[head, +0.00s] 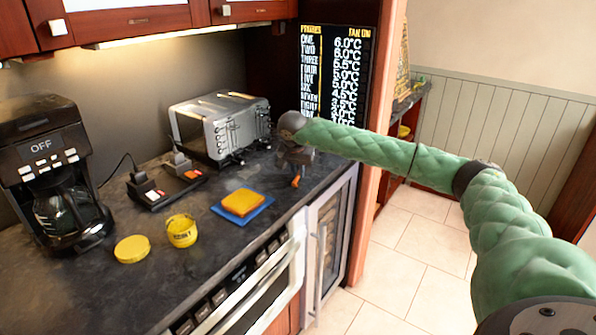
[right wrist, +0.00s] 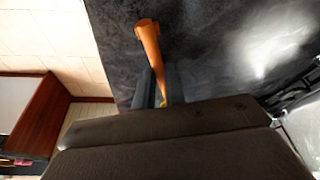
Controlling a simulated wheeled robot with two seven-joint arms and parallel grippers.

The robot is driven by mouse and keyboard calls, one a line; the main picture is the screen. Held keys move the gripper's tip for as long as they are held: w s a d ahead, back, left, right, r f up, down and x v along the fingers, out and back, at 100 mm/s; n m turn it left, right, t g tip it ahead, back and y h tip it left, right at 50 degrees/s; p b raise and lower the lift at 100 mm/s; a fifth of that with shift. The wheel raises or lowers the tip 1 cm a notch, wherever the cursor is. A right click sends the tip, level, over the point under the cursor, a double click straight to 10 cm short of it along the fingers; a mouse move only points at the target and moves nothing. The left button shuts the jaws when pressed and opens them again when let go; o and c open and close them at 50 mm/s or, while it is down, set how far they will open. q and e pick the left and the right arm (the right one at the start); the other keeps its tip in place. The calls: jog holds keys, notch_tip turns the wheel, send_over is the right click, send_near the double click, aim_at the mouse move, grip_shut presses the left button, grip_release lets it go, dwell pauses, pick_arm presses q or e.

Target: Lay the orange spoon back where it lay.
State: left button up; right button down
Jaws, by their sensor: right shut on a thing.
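The orange spoon (head: 295,182) hangs from my right gripper (head: 294,170) above the right end of the dark counter (head: 318,173), close to its front edge. In the right wrist view the spoon (right wrist: 149,48) sticks out beyond the two grey fingers of the right gripper (right wrist: 158,88), which are shut on it. Its far end is over dark counter surface. I cannot tell whether the spoon touches the counter. My left gripper is not in view.
A silver toaster (head: 222,127) stands behind and left of the right gripper.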

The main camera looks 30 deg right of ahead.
jog(key=c, duration=1.4)
grip_release()
